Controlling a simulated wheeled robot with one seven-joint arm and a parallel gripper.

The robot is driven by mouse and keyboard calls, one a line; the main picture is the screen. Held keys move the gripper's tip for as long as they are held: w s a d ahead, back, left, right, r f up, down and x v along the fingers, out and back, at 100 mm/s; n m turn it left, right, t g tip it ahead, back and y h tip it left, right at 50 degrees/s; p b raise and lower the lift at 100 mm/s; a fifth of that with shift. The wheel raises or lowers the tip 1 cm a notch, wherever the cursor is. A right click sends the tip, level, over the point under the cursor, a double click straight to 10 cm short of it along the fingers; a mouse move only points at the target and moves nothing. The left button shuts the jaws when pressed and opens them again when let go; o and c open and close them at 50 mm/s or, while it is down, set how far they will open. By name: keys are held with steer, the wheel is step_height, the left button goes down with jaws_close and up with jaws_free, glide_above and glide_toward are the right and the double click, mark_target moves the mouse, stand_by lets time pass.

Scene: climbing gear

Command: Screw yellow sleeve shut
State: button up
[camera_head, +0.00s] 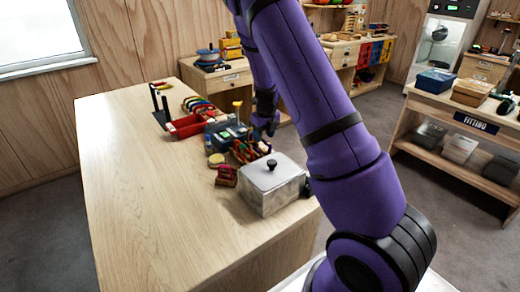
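A small upright yellow piece (237,105) stands among the gear at the right side of the wooden table. It is too small to tell whether it is the yellow sleeve or whether any sleeve is open or shut. My purple arm comes down from the top of the view, and its far end, with my gripper (270,127), is low over the table's right edge, just right of the yellow piece. The fingers are too small and dark to make out, so I cannot tell whether they hold anything.
A red tray (187,126), several coloured loops (200,107) and a lidded metal box (271,184) crowd the table's right side. A dark red block (226,175) sits by the box. The table's left and front are bare. A shelf labelled FITTING (475,122) stands right.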

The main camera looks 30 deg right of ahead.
steer(key=shift+r, duration=0.45)
steer(key=shift+a, duration=0.75)
steer(key=shift+f, duration=0.15)
steer(key=shift+f, duration=1.3)
steer(key=shift+w+d, duration=0.1)
steer(key=shift+d, duration=0.65)
